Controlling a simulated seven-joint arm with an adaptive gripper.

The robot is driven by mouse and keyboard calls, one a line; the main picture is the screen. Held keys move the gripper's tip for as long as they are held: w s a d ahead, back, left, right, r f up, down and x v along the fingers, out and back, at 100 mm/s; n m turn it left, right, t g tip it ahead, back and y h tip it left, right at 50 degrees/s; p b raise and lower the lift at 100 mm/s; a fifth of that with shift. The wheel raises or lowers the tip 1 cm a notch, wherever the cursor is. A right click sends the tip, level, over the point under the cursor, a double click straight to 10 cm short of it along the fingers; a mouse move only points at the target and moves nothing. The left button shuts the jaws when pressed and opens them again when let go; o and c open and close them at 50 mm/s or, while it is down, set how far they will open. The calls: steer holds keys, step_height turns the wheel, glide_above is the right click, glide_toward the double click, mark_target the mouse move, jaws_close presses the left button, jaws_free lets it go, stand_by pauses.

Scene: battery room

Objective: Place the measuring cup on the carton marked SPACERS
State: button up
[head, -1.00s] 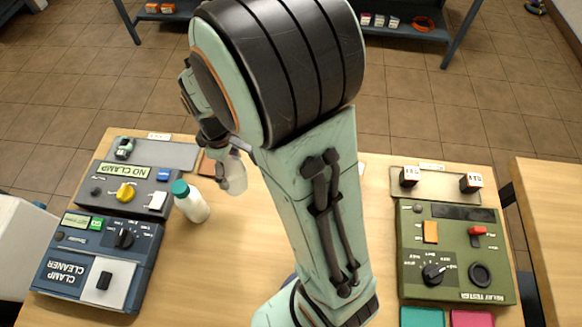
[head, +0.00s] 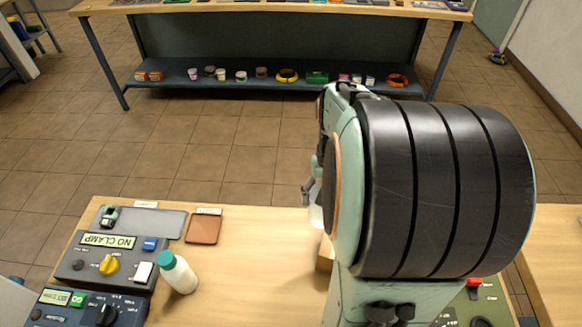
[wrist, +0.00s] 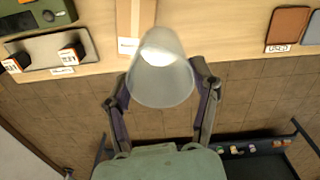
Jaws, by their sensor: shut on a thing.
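The measuring cup (wrist: 160,75) is a translucent, frosted, tapered cup. My gripper (wrist: 162,84) is shut on it, one finger on each side, in the wrist view. In the head view my arm hides most of my gripper (head: 312,192), and only a pale sliver of the cup (head: 317,216) shows. A brown carton (wrist: 136,14) stands on the table just beyond the cup in the wrist view, partly covered by it. Its label is too small to read. In the head view only the left edge of the carton (head: 325,254) shows beside my arm.
A white bottle with a teal cap (head: 178,273) stands left on the table, near the NO CLAMP box (head: 108,258). A brown pad (head: 203,228) lies at the far edge. Table between bottle and carton is clear.

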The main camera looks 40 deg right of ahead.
steer(key=shift+m, duration=0.9)
steer(key=s+d+f, duration=0.1)
steer(key=f, duration=0.1)
steer(key=s+d+f, duration=0.1)
steer(key=f, duration=0.2)
steer(key=s+d+f, duration=0.1)
steer(key=f, duration=0.1)
steer(key=shift+s+f, duration=0.1)
steer(key=shift+f, duration=0.1)
steer(key=shift+f, duration=0.1)
steer(key=o, duration=1)
